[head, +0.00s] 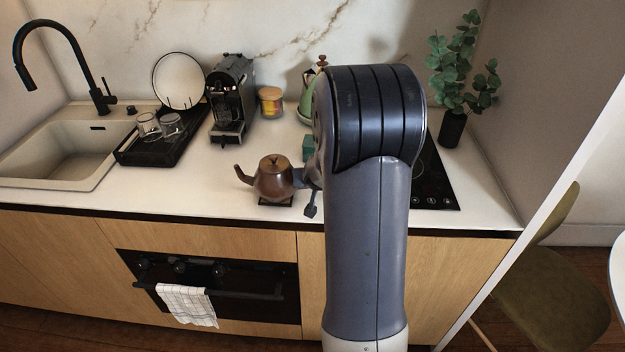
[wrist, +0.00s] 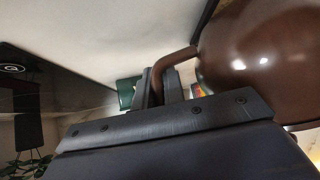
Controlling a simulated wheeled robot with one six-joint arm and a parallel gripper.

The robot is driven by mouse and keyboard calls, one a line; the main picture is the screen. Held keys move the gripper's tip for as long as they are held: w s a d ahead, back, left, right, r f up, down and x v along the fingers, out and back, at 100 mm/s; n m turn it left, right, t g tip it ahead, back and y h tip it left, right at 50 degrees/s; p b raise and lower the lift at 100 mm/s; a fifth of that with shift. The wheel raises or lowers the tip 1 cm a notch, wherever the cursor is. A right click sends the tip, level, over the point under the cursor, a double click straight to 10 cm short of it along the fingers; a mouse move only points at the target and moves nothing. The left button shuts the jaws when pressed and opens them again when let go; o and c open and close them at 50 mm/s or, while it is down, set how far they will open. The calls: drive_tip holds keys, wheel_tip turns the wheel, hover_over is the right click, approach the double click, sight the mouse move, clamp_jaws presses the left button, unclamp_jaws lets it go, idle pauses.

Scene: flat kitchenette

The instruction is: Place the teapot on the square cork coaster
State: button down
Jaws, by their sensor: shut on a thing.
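The brown teapot (head: 274,180) with a wooden lid stands upright near the counter's front edge, its spout pointing left. In the wrist view its glossy body (wrist: 265,60) fills the upper right. My gripper (wrist: 162,92) is shut on the teapot's handle (wrist: 178,58). In the head view my gripper (head: 309,180) is at the teapot's right side, partly hidden by my arm. A dark, flat, square-edged patch (head: 276,203) shows directly beneath the teapot. I cannot tell whether it is the cork coaster, or whether the teapot touches it.
A green object (head: 308,147) is behind my gripper, partly hidden. A coffee machine (head: 229,98), a jar (head: 270,101) and a drying rack (head: 160,140) stand farther back. The hob (head: 436,185) is to the right. The counter left of the teapot (head: 200,182) is clear.

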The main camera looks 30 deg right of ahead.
drive_tip(key=c, duration=1.5)
unclamp_jaws()
drive_tip(key=shift+f, duration=0.1)
drive_tip(key=shift+r+p, duration=0.35)
drive_tip(key=p+v, duration=0.4)
drive_tip(key=v, duration=0.7)
drive_tip(key=shift+s+r+p, duration=0.2)
drive_tip(key=shift+s+p, duration=0.15)
drive_tip(key=shift+p, duration=0.05)
drive_tip(key=shift+a+f, duration=0.1)
